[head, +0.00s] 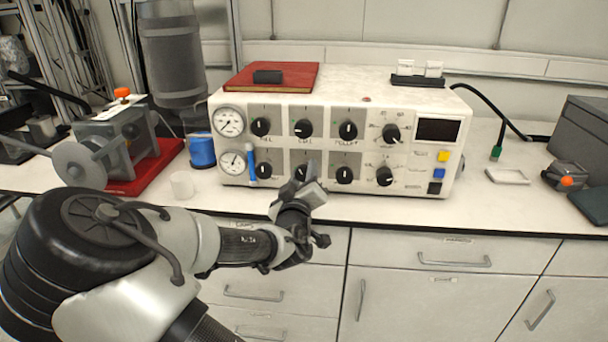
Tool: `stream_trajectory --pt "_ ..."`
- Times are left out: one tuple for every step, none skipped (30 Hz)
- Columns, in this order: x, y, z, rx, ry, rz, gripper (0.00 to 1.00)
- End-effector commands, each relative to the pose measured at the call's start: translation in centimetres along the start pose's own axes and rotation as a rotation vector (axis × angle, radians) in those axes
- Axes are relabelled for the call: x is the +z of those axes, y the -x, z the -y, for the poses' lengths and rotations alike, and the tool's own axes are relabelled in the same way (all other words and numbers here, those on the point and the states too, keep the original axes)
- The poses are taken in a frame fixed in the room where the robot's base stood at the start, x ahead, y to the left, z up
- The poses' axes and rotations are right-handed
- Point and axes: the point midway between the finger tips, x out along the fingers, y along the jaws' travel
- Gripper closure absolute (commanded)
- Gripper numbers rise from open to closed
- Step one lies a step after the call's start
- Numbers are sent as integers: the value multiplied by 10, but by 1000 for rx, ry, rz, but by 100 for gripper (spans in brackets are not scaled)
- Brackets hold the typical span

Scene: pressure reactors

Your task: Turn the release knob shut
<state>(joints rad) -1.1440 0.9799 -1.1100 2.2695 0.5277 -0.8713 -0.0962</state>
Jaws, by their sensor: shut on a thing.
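A white control box (400,178) stands on the bench, with two rows of black knobs with white marks on its front. My gripper (308,182) is at the lower row and shut on the second knob from the left (301,171). The fingers partly cover this knob, so its pointer angle is unclear. The labels are too small to read, so I cannot tell from them which knob is the release knob.
Two round gauges (229,122) are at the panel's left, with a blue upright piece (251,166) beside them. A dark screen (437,130) and coloured buttons (443,156) are at its right. A red book (270,80) lies on top. A small white cup (182,185) stands left on the bench.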

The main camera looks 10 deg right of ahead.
Motion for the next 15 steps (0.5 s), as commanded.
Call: stream_trajectory --pt "-2 -1 -1 4 -53 -5 88" --pt "-2 -2 -2 5 -80 -5 88" --pt "-2 -1 -2 4 -117 -5 88" --pt "-1 -2 -2 4 -144 -5 88" --pt "-1 -2 -2 5 -171 -5 88" --pt "-1 -2 -2 5 -205 -6 88" --pt "-2 -2 -2 5 -231 -6 88" --pt "-1 -2 -2 5 -254 -6 88" --pt "-1 -2 -2 5 -286 -6 88" --pt "-1 -2 -2 6 -308 -6 88" --pt "-2 -2 -2 5 -328 -7 88" --pt "-2 -2 -2 5 -355 -8 88" --pt "-2 -2 -2 5 -374 -7 88" --pt "-2 -2 -2 5 -392 -7 88" --pt "-2 -2 -2 4 -413 -7 88"
